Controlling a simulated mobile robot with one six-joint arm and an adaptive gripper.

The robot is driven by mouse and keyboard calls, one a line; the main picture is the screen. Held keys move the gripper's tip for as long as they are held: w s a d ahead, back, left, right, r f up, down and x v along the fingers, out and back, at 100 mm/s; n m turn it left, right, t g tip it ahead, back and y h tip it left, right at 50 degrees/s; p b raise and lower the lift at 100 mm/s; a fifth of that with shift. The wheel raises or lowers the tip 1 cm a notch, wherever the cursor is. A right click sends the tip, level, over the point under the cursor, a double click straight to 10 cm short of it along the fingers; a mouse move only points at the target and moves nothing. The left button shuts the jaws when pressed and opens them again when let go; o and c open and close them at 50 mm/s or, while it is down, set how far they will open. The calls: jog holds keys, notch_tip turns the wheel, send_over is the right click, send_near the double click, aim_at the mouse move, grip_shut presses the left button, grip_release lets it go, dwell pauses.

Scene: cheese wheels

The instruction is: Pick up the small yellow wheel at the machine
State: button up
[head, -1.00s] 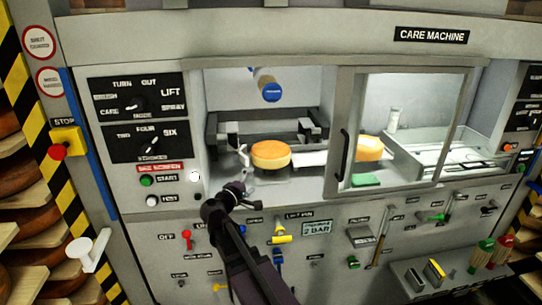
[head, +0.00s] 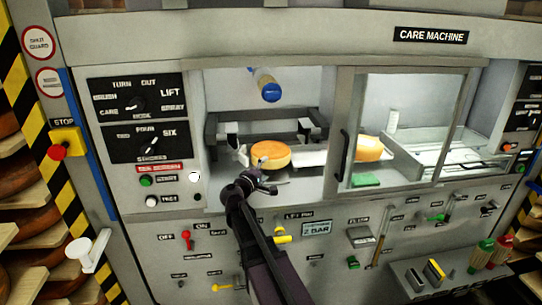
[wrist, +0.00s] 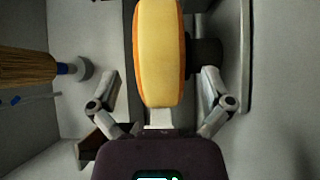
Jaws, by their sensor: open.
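In the wrist view the wheel (wrist: 158,55) stands upright in the picture, straight ahead and centred between my fingers. My gripper (head: 257,171) is open at the front of the bay, just before the wheel. In the wrist view my gripper (wrist: 160,90) has one finger on each side of the wheel's near end, with a gap on both sides. Nothing is held.
A blue-tipped brush (head: 270,91) hangs above the bay. A dark bracket (head: 228,127) stands behind the small wheel.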

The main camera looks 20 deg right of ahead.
aim_at(270, 165)
jog(key=shift+w+d, duration=0.1)
jog(key=shift+x, duration=2.5)
jog(key=c, duration=1.2)
